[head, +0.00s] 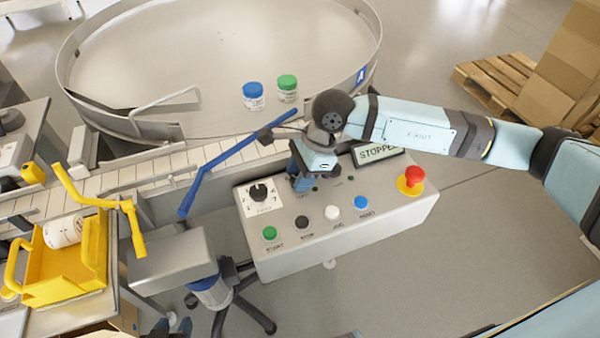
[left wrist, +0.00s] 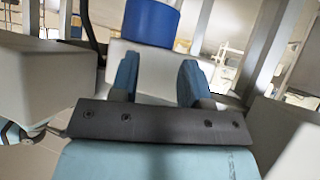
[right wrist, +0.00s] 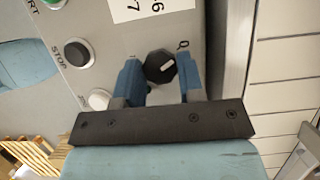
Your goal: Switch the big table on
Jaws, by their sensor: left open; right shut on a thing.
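The big round metal table (head: 170,60) stands at the back in the head view, with a blue-lidded jar (head: 254,97) and a green-lidded jar (head: 287,88) on it. The grey control panel (head: 330,240) is in front; its display (head: 378,152) reads STOPPED. My right gripper (head: 303,183) is over the panel's back part. In the right wrist view, it is shut on a black rotary switch (right wrist: 160,66) that has a white mark. In the head view it hides this switch. My left gripper (head: 172,325) is open at the bottom edge, low beside the grey filling unit.
The panel also carries a black dial (head: 258,192), a green button (head: 270,233), a white button (head: 332,212), a blue button (head: 361,202) and a red emergency button (head: 411,177). A blue lever (head: 225,168) crosses the conveyor. A yellow crate (head: 65,260) stands left.

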